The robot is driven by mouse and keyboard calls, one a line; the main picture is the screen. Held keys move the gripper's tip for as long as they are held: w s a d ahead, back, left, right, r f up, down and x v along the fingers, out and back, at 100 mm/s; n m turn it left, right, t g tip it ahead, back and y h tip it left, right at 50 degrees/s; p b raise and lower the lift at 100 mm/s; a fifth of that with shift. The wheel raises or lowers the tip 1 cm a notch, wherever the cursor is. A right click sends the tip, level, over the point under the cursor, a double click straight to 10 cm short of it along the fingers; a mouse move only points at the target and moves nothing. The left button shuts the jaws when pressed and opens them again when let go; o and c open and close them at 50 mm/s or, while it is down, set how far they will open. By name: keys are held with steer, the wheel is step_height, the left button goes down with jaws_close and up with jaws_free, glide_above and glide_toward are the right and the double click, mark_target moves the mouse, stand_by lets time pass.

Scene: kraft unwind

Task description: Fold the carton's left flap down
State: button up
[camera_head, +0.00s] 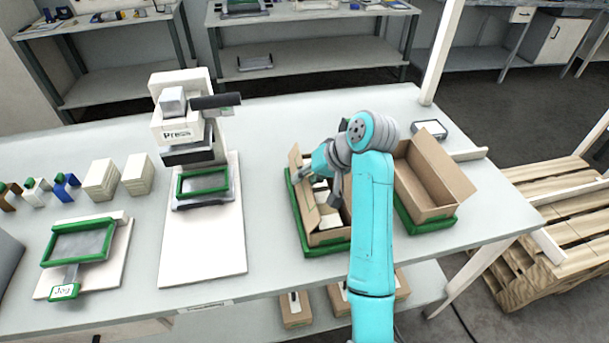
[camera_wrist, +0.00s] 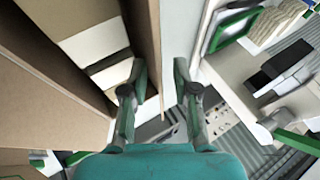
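The open carton (camera_head: 328,236) sits in a green-rimmed tray, with pale blocks (camera_head: 328,221) inside. Its left flap (camera_head: 307,206) stands up along the left side. My gripper (camera_head: 310,170) is at the far end of this flap, partly hidden by my arm. In the wrist view the flap (camera_wrist: 147,40) runs as a brown strip between the two separated fingers of my gripper (camera_wrist: 161,82). One finger is on the carton's inner side, the other outside. I cannot tell whether either finger touches the flap.
A second open carton (camera_head: 432,188) stands in a green tray to the right. A press (camera_head: 185,130) with a white base (camera_head: 203,250) stands to the left. Stacks of pale blocks (camera_head: 101,180) and a green-framed jog panel (camera_head: 80,243) lie further left. Bench surface between press and carton is clear.

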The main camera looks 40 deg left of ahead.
jaws_close()
steer(key=shift+w+d+f+g+y, duration=0.35)
steer(key=shift+g+y, duration=0.25)
steer(key=shift+g, duration=0.1)
steer(key=shift+w+d+f+m+g+y, duration=0.1)
steer(key=shift+w+f+m+g+y, duration=0.1)
steer(key=shift+m+g+y, duration=0.5)
jaws_free()
